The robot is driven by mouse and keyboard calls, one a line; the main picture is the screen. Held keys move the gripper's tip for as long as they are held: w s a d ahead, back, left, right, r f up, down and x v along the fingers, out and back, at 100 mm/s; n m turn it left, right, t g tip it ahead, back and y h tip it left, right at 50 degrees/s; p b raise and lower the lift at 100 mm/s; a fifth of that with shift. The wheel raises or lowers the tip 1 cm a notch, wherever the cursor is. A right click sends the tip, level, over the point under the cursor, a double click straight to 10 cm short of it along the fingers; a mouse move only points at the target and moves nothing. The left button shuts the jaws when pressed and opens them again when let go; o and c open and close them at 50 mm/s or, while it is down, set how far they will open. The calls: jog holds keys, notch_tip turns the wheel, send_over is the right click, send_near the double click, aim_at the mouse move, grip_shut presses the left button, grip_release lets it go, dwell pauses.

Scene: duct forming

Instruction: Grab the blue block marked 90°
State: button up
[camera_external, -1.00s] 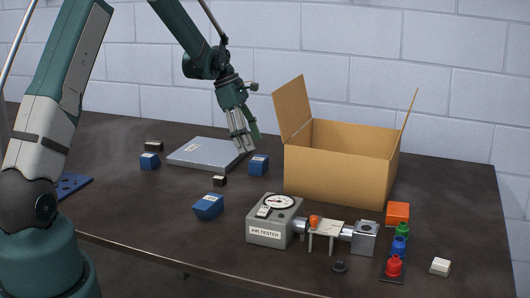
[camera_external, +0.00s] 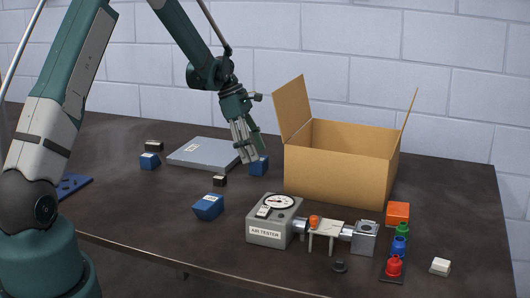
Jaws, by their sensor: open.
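Three blue blocks stand on the dark table. One blue block (camera_external: 262,168) is just left of the cardboard box, partly hidden behind my gripper. Another blue block (camera_external: 208,207) with a pale label on top is nearer the front. A third blue block (camera_external: 150,161) with a pale label is at the left. The markings are too small to read, so I cannot tell which says 90°. My gripper (camera_external: 250,158) is open, pointing down right at the block beside the box; I cannot tell if it touches it.
An open cardboard box (camera_external: 335,170) stands right of my gripper. A grey flat plate (camera_external: 195,153) lies to the left. Small dark blocks (camera_external: 219,181) are nearby. A tester with a gauge (camera_external: 270,220) and coloured fittings (camera_external: 394,266) are in front.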

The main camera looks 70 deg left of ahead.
aim_at(259, 165)
jog(key=shift+x, duration=2.05)
jog(key=shift+c, duration=0.5)
jog(key=c, duration=1)
